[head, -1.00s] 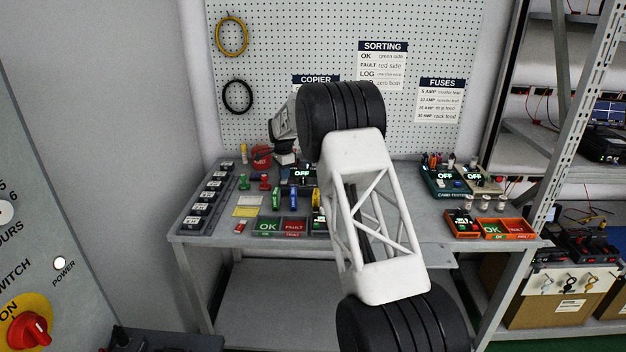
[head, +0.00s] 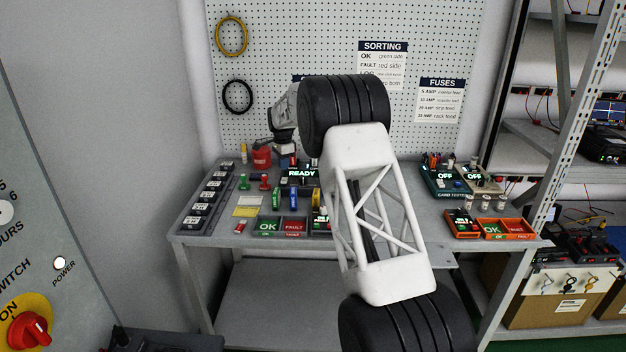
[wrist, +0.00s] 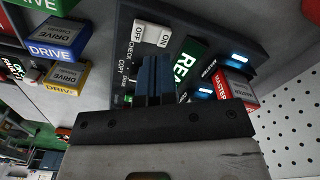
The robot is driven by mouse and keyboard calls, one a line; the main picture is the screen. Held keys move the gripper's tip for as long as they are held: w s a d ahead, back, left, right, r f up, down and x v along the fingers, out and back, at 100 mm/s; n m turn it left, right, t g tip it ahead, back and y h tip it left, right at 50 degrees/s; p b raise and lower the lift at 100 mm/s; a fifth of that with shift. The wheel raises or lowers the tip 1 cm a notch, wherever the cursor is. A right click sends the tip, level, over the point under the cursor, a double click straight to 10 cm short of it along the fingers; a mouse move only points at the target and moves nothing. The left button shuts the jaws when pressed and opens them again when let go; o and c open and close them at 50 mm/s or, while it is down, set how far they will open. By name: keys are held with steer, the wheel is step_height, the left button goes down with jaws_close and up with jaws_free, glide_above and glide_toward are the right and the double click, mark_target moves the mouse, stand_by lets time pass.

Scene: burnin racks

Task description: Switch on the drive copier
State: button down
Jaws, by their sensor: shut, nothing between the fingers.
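The drive copier (head: 300,173) stands on the bench and its display is lit READY. In the wrist view, its dark panel (wrist: 207,28) has a white switch (wrist: 151,35) marked OFF and ON, and a green READY display (wrist: 188,62). My gripper (wrist: 154,62) is shut and empty, with its blue-grey fingertips over the panel just beside the switch in that view. I cannot tell whether they touch the panel. In the head view, my gripper's fingers (head: 284,136) are above the back of the copier, and my arm hides part of the bench.
Drives (wrist: 66,76) with blue and yellow labels lie beside the copier. A red-labelled master drive (wrist: 234,88) sits at its other end. OK and FAULT trays (head: 280,236) are at the front edge.

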steer(key=shift+r, duration=1.35)
steer(key=s+d+r+n, duration=0.3)
steer(key=s+d+r, duration=1)
steer(key=s+r, duration=0.2)
steer(key=s+d+r+n, duration=0.1)
steer(key=s+d+r, duration=0.15)
steer(key=s, duration=0.35)
steer(key=s+d+r+n+t, duration=0.1)
steer(key=s+d+r, duration=0.1)
steer(key=s+d, duration=0.3)
steer(key=s+d+r+n, duration=0.1)
steer(key=s+d+r, duration=0.15)
steer(key=s, duration=0.45)
steer(key=s+d+n+t, duration=0.1)
steer(key=s+d, duration=0.2)
steer(key=s, duration=0.8)
steer(key=s+d+n, duration=0.2)
steer(key=s+d, duration=0.2)
steer(key=s, duration=0.6)
steer(key=s+d+f+n, duration=0.1)
steer(key=s+f, duration=0.3)
steer(key=s, duration=0.7)
steer(key=s+d+f+n, duration=0.1)
steer(key=s+d+f, duration=0.2)
steer(key=s, duration=0.9)
steer(key=shift+f+n+t, duration=0.3)
steer(key=shift+f+n, duration=0.1)
steer(key=shift+f, duration=0.5)
